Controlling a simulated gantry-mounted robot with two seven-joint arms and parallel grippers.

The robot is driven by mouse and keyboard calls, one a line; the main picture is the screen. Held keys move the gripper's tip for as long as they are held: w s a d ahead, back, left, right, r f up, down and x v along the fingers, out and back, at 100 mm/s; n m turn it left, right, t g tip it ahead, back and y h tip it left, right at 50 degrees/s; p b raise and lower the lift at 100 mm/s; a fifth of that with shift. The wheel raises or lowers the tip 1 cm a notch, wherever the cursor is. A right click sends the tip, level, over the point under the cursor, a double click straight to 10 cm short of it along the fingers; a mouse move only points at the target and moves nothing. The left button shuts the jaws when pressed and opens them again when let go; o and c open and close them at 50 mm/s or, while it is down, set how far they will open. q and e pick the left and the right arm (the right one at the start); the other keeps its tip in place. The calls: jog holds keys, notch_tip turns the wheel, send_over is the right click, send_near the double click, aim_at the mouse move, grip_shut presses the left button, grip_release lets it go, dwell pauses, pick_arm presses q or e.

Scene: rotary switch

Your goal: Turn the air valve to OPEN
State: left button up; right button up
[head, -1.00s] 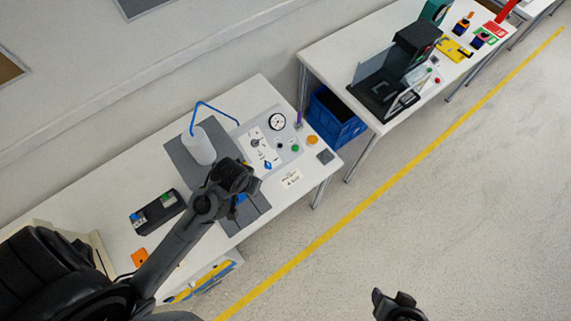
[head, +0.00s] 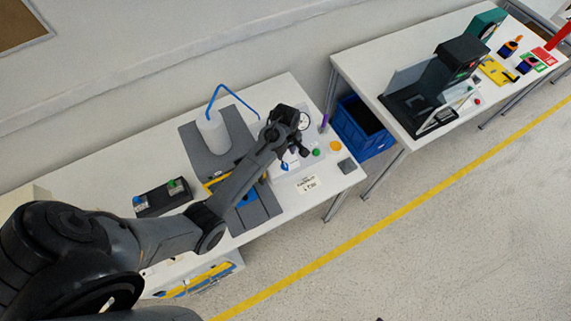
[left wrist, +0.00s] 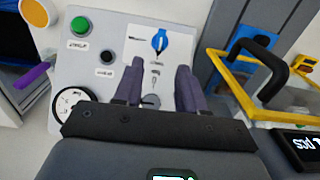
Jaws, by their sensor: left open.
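The blue valve handle (left wrist: 159,41) sits on a white label plate on the light grey panel (left wrist: 110,22). It also shows in the head view (head: 284,166), just below my left gripper (head: 299,150). In the left wrist view, my left gripper (left wrist: 160,66) is open and empty above the panel, with its two dark fingers spread. The blue handle lies beyond the fingertips, apart from them. A small metal fitting (left wrist: 150,101) shows between the fingers, partly hidden. The label text is too small to read. My right gripper is out of view.
Beside the handle are a green button (left wrist: 80,26), a black button (left wrist: 107,56) and a round gauge (left wrist: 72,104). A yellow-framed black-handled item (left wrist: 245,95) stands to the right. In the head view, a white cylinder (head: 213,133) with a blue hose stands left of the panel.

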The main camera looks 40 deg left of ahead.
aim_at(285, 165)
pick_arm(q)
notch_tip(285, 165, down, 10)
jog(key=shift+s+r+b, duration=0.1)
jog(key=shift+r+b, duration=0.1)
jog(key=shift+b, duration=0.1)
dwell(0.3)
grip_shut()
